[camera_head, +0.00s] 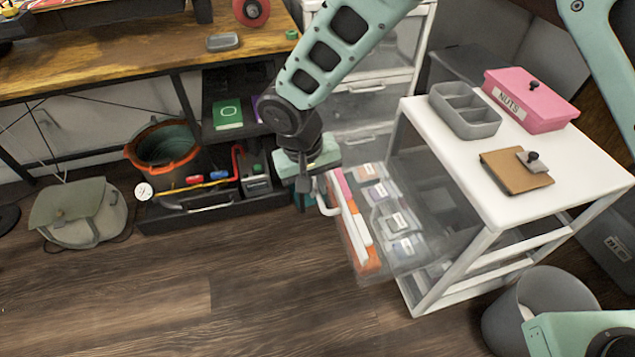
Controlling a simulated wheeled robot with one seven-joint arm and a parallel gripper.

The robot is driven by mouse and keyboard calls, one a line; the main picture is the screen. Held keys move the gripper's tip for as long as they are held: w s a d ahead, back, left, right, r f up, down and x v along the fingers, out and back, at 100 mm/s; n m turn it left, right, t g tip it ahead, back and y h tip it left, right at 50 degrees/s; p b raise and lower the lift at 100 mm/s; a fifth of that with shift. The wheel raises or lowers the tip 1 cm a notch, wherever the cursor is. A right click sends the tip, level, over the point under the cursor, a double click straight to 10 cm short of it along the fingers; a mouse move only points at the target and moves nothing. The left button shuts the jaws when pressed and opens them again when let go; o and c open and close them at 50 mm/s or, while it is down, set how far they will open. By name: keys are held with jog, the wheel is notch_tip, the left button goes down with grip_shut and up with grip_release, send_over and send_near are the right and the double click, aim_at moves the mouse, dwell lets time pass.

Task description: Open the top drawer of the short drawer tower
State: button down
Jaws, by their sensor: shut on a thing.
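The short drawer tower (540,205) is a white frame with clear drawers, standing at the right. Its top drawer (372,262) is pulled out a long way to the left, with labelled packs (385,205) and orange and white items inside. The white drawer handle (328,208) is at the drawer's front. My gripper (317,195) points down at the handle and is shut on it. The fingertips are small and partly hidden, so the exact grip is hard to see.
On the tower top are a grey divided tray (465,112), a pink NUTS box (530,97) and a brown clipboard (517,172). A grey bin (548,300) stands at the lower right. A taller drawer tower (362,105) is behind. Wooden floor at the lower left is clear.

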jog(key=c, duration=1.5)
grip_release()
jog(key=shift+r, duration=0.1)
jog(key=s+a+r+p, duration=0.1)
jog(key=a+r+p, duration=0.2)
jog(key=r, duration=1.4)
jog(key=shift+p, duration=0.35)
jog(key=s+d+r+n+y+p, duration=0.1)
jog(key=s+d+r+n+y, duration=0.25)
jog(key=s+d, duration=1.55)
notch_tip(320, 180, up, 20)
jog(key=p, duration=1.9)
jog(key=shift+w+d+r+g+h+p, duration=0.2)
jog(key=shift+w+d+g+h+p, duration=0.15)
jog(key=shift+w+h+p, duration=0.1)
